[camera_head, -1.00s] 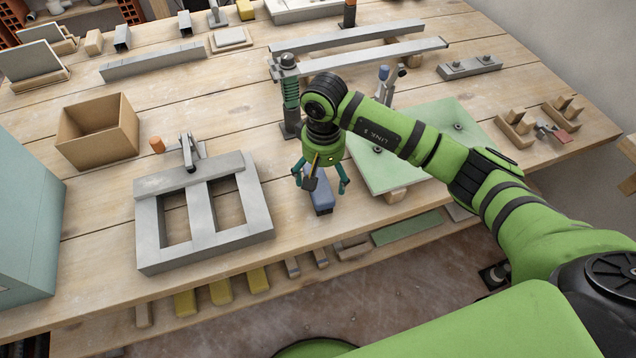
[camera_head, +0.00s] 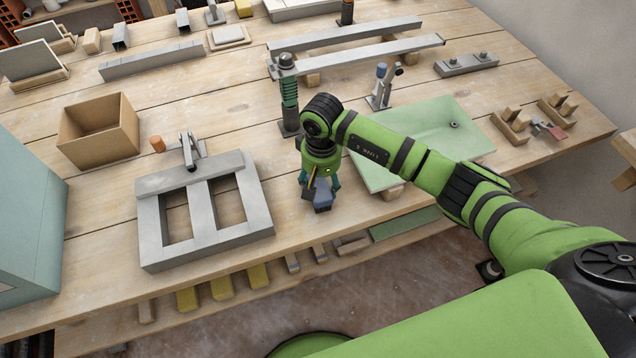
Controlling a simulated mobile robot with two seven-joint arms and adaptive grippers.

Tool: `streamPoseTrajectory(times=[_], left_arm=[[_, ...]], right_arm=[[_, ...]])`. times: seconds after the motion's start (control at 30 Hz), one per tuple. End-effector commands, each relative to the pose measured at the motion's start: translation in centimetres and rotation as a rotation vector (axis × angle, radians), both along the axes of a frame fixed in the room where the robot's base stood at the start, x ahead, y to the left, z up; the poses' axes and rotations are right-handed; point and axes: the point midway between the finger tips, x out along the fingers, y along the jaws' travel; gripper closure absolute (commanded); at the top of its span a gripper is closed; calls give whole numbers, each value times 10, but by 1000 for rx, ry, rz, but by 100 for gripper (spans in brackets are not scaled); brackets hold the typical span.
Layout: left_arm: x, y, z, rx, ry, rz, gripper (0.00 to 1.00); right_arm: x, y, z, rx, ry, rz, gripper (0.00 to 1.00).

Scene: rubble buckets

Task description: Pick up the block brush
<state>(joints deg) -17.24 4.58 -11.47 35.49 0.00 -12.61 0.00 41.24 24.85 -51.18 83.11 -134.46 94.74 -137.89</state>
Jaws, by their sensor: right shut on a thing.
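The block brush, a small blue-grey block (camera_head: 322,196), is near the front edge of the wooden workbench. My right gripper (camera_head: 320,187) reaches down over it from above and is shut on it. The fingers cover much of the block's upper part. I cannot tell whether the block still touches the bench top. My left gripper is not in view.
A grey two-opening frame (camera_head: 205,212) lies to the left of the gripper. A pale green board (camera_head: 425,145) lies to the right. A green ribbed post (camera_head: 289,100) stands behind. An open cardboard box (camera_head: 98,132) sits at the left.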

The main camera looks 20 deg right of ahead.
Motion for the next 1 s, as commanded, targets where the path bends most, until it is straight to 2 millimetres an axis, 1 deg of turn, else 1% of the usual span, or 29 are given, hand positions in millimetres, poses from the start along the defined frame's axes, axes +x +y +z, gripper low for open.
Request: streamPoseTrajectory(times=[0.13,0.27,0.37,0.43,0.5,0.8,0.9,1.0], left_arm=[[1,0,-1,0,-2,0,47],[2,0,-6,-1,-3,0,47],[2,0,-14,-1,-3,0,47],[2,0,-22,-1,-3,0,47],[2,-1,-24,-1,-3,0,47],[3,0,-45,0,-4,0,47],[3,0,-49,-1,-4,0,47],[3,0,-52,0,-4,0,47]], right_arm=[[0,0,1,-1,1,0,73],[1,-1,10,-1,-2,0,73],[2,-1,25,-1,-6,1,73],[2,-1,41,-2,-9,3,73],[-11,-15,47,-5,-2,-1,73],[-58,-60,86,-3,-4,-2,73],[-70,-70,96,-4,-1,-1,73],[-77,-77,103,-1,-1,-2,73]])
